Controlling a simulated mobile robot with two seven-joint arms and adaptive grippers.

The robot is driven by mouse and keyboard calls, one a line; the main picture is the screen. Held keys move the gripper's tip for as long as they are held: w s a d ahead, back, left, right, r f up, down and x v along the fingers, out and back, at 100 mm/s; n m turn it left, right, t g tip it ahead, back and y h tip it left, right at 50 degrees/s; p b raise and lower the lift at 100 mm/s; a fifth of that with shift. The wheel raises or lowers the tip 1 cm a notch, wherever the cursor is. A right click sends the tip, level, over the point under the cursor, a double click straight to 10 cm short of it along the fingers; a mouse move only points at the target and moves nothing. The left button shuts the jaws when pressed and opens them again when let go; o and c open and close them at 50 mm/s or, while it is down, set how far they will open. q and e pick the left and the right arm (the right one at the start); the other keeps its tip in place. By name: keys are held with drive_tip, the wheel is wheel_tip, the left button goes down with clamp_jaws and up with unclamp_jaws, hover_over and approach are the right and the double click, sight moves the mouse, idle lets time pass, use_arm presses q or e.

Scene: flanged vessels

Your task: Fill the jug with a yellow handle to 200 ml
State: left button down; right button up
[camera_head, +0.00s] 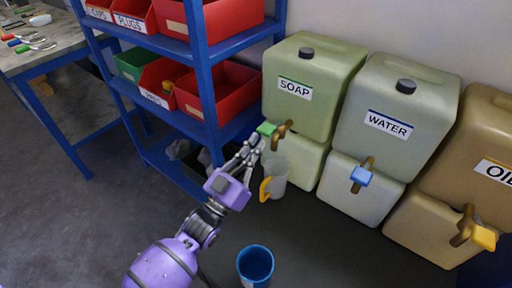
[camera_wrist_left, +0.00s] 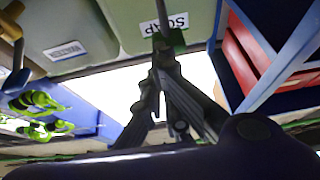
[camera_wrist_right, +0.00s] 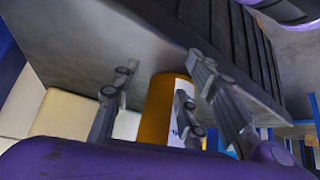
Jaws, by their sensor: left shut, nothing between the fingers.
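The jug with a yellow handle (camera_head: 279,174), grey and see-through, stands upright below the soap container's tap (camera_head: 281,132), its handle facing left. I cannot tell its liquid level. The tap has a green lever (camera_head: 266,129). My left gripper (camera_head: 256,143) is shut and empty, its fingertips just below and beside the green lever; whether they touch it is unclear. In the left wrist view its closed fingertips (camera_wrist_left: 164,45) point at the SOAP container (camera_wrist_left: 195,20). My right gripper (camera_wrist_right: 160,78) is open and empty, shown only in its wrist view.
A WATER container (camera_head: 385,120) with a blue tap lever (camera_head: 361,176) and an oil container (camera_head: 480,165) stand to the right. A blue cup (camera_head: 255,264) stands in front. A blue shelf (camera_head: 207,80) with bins is left. An orange-brown cylinder (camera_wrist_right: 157,105) is beyond my right fingers.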

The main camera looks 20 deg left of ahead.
drive_tip(key=shift+s+f, duration=0.1)
drive_tip(key=shift+s, duration=0.3)
idle(0.5)
drive_tip(key=shift+w, duration=0.35)
drive_tip(key=shift+s, duration=0.35)
idle(0.6)
use_arm(q)
wheel_tip(320, 180, up, 5)
drive_tip(key=p, duration=0.4)
drive_tip(key=b+v, duration=0.2)
drive_tip(key=v, duration=0.8)
drive_tip(key=shift+s+b, duration=0.2)
drive_tip(key=shift+b, duration=0.2)
use_arm(e)
drive_tip(key=shift+r, duration=0.65)
use_arm(q)
drive_tip(key=shift+a, duration=0.1)
use_arm(e)
drive_tip(key=shift+s+d, duration=0.1)
drive_tip(key=shift+s, duration=0.15)
